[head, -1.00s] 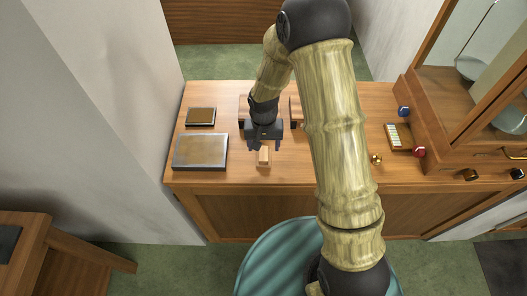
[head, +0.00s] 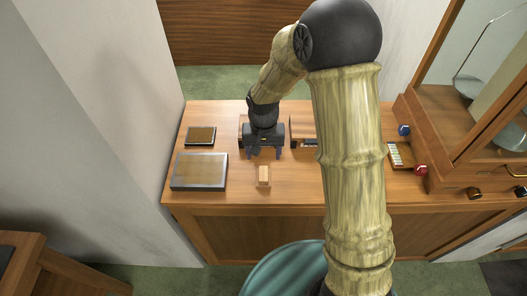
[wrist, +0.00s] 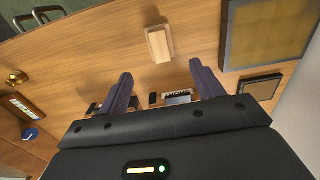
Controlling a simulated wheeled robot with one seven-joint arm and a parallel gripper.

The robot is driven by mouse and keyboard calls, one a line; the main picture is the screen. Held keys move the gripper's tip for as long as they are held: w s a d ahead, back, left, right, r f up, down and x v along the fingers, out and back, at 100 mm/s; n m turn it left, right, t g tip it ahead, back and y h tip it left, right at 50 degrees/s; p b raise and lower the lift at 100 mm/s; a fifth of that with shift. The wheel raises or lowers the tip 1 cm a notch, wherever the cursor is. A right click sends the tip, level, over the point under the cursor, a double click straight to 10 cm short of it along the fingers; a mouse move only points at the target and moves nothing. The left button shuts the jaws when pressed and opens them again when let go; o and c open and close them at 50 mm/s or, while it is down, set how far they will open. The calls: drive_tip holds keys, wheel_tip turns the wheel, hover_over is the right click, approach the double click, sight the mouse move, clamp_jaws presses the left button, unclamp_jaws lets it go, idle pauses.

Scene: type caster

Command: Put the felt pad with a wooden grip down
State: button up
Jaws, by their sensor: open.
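The felt pad with a wooden grip (head: 263,175) lies on the wooden desk top, near its front edge. It also shows in the wrist view (wrist: 159,44) as a pale wooden block, beyond my fingertips and apart from them. My gripper (head: 264,154) is open and empty, just behind the pad in the head view. Its two fingers also show spread in the wrist view (wrist: 163,82), with nothing between them. The felt underside of the pad is hidden.
A large flat tray (head: 200,185) and a smaller one (head: 201,129) lie left of the pad. Small wooden boxes stand behind my gripper. A glass-fronted cabinet (head: 465,165), a blue knob (head: 404,130) and a red knob (head: 421,169) are at the right. Desk around the pad is clear.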

drive_tip(key=s+d+r+t, duration=0.2)
drive_tip(key=s+d+r, duration=0.7)
drive_tip(key=s+d, duration=0.3)
drive_tip(key=shift+s+d+t, duration=0.15)
drive_tip(key=shift+d+t, duration=0.15)
drive_tip(key=shift+d, duration=0.5)
idle(0.4)
